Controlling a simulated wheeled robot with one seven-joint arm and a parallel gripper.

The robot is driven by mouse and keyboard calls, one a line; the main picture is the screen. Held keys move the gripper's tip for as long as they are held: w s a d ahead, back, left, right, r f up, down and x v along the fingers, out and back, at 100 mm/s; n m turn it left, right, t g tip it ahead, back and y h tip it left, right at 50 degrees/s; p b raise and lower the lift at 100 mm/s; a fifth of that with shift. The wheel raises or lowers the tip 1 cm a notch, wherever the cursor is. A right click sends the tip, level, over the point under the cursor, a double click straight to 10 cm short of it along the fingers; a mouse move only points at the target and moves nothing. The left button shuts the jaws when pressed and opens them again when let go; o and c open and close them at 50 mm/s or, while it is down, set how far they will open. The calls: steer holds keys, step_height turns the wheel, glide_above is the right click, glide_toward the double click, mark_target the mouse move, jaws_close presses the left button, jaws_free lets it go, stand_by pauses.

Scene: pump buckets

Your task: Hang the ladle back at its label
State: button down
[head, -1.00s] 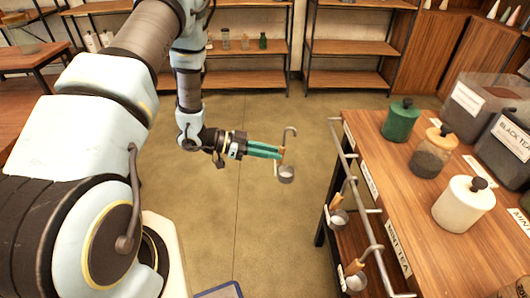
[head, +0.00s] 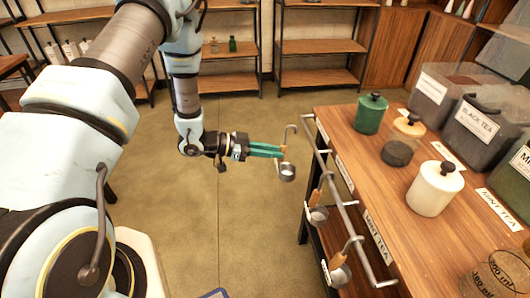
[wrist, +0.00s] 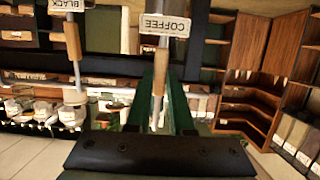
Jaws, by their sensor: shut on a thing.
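My gripper (head: 281,152) is shut on a ladle (head: 287,172) with a hooked top, a wooden handle and a small metal cup. I hold it upright in the air, left of the metal rail (head: 352,205) along the table's edge and apart from it. In the wrist view the ladle's handle (wrist: 159,82) lies between the green fingers, lined up with an upside-down COFFEE label (wrist: 165,25). A BLACK label, partly cut off (wrist: 68,5), is to its left. The MINT TEA label (head: 378,238) is nearest in the head view.
Two other ladles hang on the rail, one midway (head: 318,213) and one nearer (head: 340,270). The wooden table (head: 385,185) holds green, glass and white jars and clear bins. Shelves stand at the back.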

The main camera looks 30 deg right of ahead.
mark_target(285, 148)
steer(key=shift+s+d, duration=0.35)
steer(key=shift+d, duration=0.55)
steer(key=shift+s+d, duration=0.4)
steer(key=shift+d, duration=0.55)
steer(key=shift+s+d, duration=0.35)
steer(key=shift+d, duration=0.55)
steer(key=shift+f+b, duration=1.2)
steer(key=shift+f, duration=0.2)
steer(key=c, duration=0.7)
jaws_free()
